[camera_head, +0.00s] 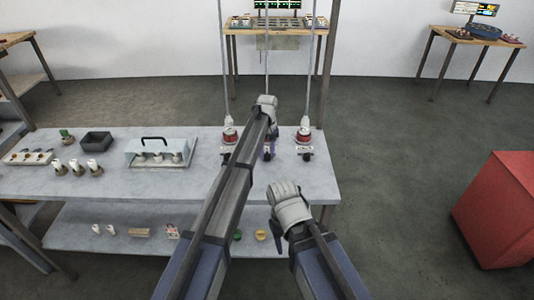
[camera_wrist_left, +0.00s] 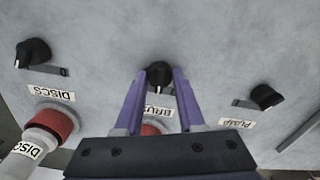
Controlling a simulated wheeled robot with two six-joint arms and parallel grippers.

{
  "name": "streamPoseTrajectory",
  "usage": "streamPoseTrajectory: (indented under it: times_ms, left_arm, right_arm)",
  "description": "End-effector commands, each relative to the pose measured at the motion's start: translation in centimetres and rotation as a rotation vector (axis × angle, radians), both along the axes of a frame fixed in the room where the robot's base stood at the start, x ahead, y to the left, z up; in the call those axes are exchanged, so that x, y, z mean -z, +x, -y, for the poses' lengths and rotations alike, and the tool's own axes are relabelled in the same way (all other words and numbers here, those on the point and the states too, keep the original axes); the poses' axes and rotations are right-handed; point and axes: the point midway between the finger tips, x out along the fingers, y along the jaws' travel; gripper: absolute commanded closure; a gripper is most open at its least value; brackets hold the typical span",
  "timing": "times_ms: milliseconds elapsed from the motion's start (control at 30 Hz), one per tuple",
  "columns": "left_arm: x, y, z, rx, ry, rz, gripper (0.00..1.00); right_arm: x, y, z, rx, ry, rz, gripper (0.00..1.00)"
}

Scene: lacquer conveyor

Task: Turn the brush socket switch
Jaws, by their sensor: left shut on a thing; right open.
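The brush switch (camera_wrist_left: 158,73) is a black knob on a grey panel, in the middle of the left wrist view. Its label is partly hidden behind my gripper. My left gripper (camera_wrist_left: 158,78) has its purple fingers on both sides of the knob and is shut on it. In the head view, my left gripper (camera_head: 269,153) is over the table's right part, and my arm hides most of the middle socket. My right gripper (camera_head: 278,224) is open and empty, lower, in front of the table.
Black knobs labelled DISCS (camera_wrist_left: 33,52) and PUMP (camera_wrist_left: 266,97) flank the brush switch. Red plugs with cables stand left (camera_head: 229,136) and right (camera_head: 303,136). A handled case (camera_head: 160,150) and a dark box (camera_head: 96,141) are on the table (camera_head: 315,180). A red block (camera_head: 500,210) stands right.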

Motion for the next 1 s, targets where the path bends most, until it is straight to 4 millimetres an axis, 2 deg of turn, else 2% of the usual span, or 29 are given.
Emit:
streamPoseTrajectory:
  times_ms: [200, 500, 1000]
  left_arm:
    - [0.0, 0.01, 0.0, -0.19, 0.0, 0.0, 1.0]
    - [0.0, 0.0, -0.01, -0.385, 0.0, 0.0, 1.0]
    - [0.0, 0.0, -0.01, -0.5, 0.0, 0.0, 1.0]
  right_arm:
    - [0.0, 0.0, 0.0, 0.0, 0.0, 0.0, 0.5]
    - [0.0, 0.0, 0.0, 0.0, 0.0, 0.0, 0.5]
    - [0.0, 0.0, 0.0, 0.0, 0.0, 0.0, 0.5]
